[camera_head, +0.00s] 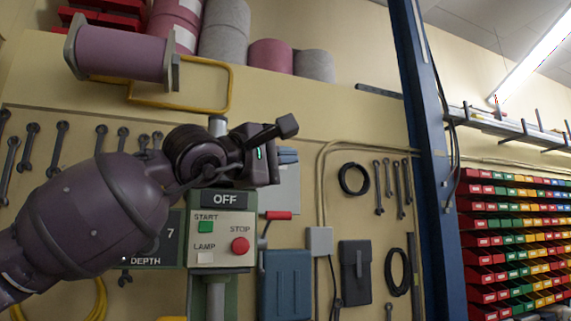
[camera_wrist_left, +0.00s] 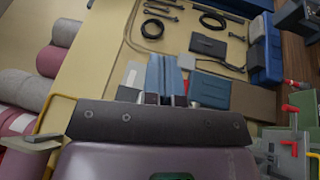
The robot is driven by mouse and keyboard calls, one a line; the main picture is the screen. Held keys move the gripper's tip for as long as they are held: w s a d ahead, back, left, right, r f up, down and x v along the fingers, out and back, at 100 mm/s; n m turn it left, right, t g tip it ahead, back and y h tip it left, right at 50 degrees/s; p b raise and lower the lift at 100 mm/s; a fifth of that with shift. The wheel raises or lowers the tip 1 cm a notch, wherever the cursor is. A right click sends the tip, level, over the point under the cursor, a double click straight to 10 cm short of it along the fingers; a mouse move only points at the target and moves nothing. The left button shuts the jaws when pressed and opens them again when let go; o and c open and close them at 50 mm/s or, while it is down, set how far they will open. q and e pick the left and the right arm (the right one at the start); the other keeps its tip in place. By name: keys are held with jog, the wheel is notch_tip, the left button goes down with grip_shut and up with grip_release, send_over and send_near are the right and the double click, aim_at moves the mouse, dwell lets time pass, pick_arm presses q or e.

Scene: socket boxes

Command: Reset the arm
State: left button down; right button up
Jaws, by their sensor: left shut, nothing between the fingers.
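My left arm (camera_head: 110,200) comes in from the lower left in the head view and reaches up across the wall. My left gripper (camera_head: 284,127) is at its end, above and to the right of the control box, and points to the right. It is shut and empty, apart from the box and its buttons. In the left wrist view the gripper's fingertips (camera_wrist_left: 165,100) show small above the dark edge of the wrist. My right gripper is in neither view.
The control box (camera_head: 223,229) has an OFF display (camera_head: 224,199), a green START button (camera_head: 205,227), a red STOP button (camera_head: 240,245) and a lamp (camera_head: 205,258). Wrenches (camera_head: 58,147) hang behind my arm. A blue post (camera_head: 432,160) and coloured bins (camera_head: 515,240) stand right.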

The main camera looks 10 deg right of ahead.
pick_arm(q)
jog(key=shift+s, duration=0.4)
